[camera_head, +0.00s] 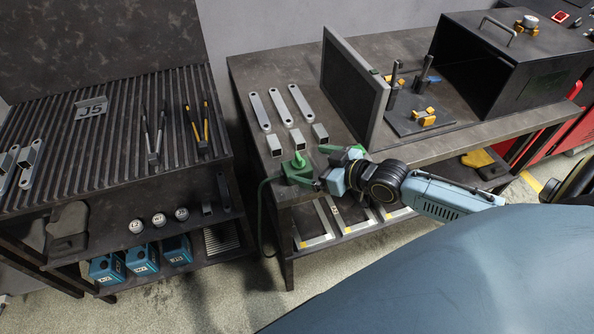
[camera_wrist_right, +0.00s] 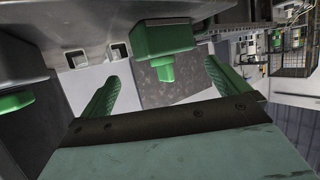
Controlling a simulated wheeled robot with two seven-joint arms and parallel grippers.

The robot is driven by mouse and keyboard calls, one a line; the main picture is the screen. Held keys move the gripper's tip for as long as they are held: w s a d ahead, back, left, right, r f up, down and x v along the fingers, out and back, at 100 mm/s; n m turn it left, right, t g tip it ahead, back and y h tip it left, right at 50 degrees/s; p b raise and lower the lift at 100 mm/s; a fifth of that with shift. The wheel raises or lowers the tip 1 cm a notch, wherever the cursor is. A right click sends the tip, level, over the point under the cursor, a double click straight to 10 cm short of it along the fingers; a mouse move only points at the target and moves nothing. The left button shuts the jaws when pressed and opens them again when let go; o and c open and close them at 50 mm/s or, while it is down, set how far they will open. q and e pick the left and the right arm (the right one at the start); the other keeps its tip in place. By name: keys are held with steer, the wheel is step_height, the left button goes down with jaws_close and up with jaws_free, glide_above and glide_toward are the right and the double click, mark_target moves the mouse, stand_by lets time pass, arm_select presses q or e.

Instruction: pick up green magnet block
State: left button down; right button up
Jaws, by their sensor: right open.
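The green magnet block (camera_head: 298,170) sits at the front left corner of the middle bench, with a small knob on top. In the right wrist view the green block (camera_wrist_right: 163,40) and its narrower stem show ahead of the fingers, between their tips. My right gripper (camera_head: 317,167) is just right of the block with its green fingers apart and nothing held; its open fingers also show in the right wrist view (camera_wrist_right: 162,78). I cannot tell whether a finger touches the block. My left gripper is out of view.
Several flat grey brackets (camera_head: 281,107) and square tube pieces (camera_head: 297,139) lie behind the block. A dark upright panel (camera_head: 353,90) stands right of them. A dark green cable (camera_head: 260,215) hangs at the bench's left edge. The slatted bench (camera_head: 100,120) holds pliers.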

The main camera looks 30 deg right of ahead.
mark_target(302, 163)
steer(key=shift+a+b+x, duration=0.15)
steer(key=shift+x, duration=1.15)
steer(key=shift+a+b+x, duration=0.15)
steer(key=shift+x, duration=1.2)
steer(key=shift+s, duration=0.2)
steer(key=shift+c, duration=0.4)
steer(key=c, duration=1.2)
steer(key=shift+w+r, duration=0.1)
steer(key=shift+c, duration=0.5)
